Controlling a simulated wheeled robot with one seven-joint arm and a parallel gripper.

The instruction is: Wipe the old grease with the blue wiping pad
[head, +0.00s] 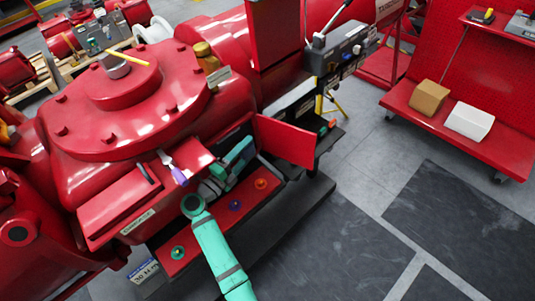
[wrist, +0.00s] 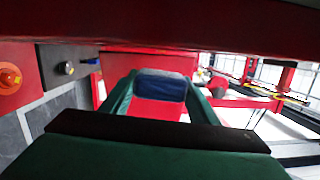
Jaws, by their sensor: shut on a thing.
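My gripper (wrist: 160,98) is shut on the blue wiping pad (wrist: 161,85), which spans its two green fingers in the wrist view. Red surface shows between the fingers, on the near side of the pad. In the head view my gripper (head: 238,153) reaches into the open recess of the large red valve actuator (head: 130,95), left of a standing red flap (head: 287,141). The pad cannot be made out there. I cannot make out any old grease in either view, nor whether the pad touches a surface.
A purple-handled tool (head: 177,173) lies on the actuator's ledge at left. A red strip with coloured knobs (head: 235,205) runs below the recess. A red edge (wrist: 200,25) spans the top of the wrist view. A red cart (head: 480,120) stands at right; floor between is clear.

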